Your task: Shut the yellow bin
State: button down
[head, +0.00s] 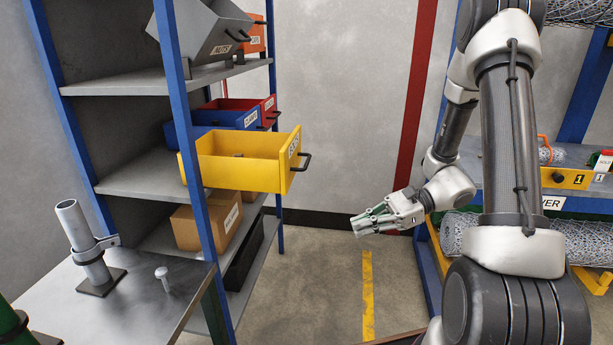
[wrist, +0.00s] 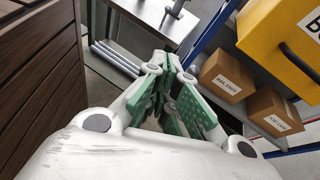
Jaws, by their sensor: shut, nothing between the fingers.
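The yellow bin (head: 238,172) sticks out from a shelf of the blue-and-grey rack, pulled well forward past the shelf edge. Its front carries a white label and a dark handle (head: 301,162). In the wrist view the yellow bin (wrist: 262,38) fills the upper right corner, with part of its label and handle cut off by the frame. My gripper (head: 358,226) is shut and empty, to the right of and lower than the bin, apart from it. In the wrist view my gripper's green-padded fingers (wrist: 170,68) are together, pointing left of the bin.
Blue and red bins (head: 236,117) sit behind the yellow one. A tilted grey bin (head: 203,38) is above, and a cardboard box (head: 206,223) is below. A metal table (head: 120,300) with an upright pipe stands front left. Open floor (head: 320,280) lies between rack and arm.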

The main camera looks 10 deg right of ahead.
jog(key=w+m+t+y, duration=0.1)
jog(key=w+m+t, duration=0.1)
jog(key=w, duration=0.3)
jog(key=m+t+y, duration=0.2)
jog(key=m+t, duration=0.1)
jog(key=t, duration=0.1)
send_near(286, 178)
jog(key=x, duration=0.7)
jog(key=shift+w+f, duration=0.1)
jog(key=shift+w, duration=0.15)
jog(key=x, duration=1.4)
jog(key=f+x, duration=0.1)
jog(key=x, duration=0.6)
jog(key=shift+a, duration=0.15)
jog(key=shift+w+a, duration=0.2)
jog(key=shift+a, duration=0.35)
jog(key=shift+a+r, duration=0.1)
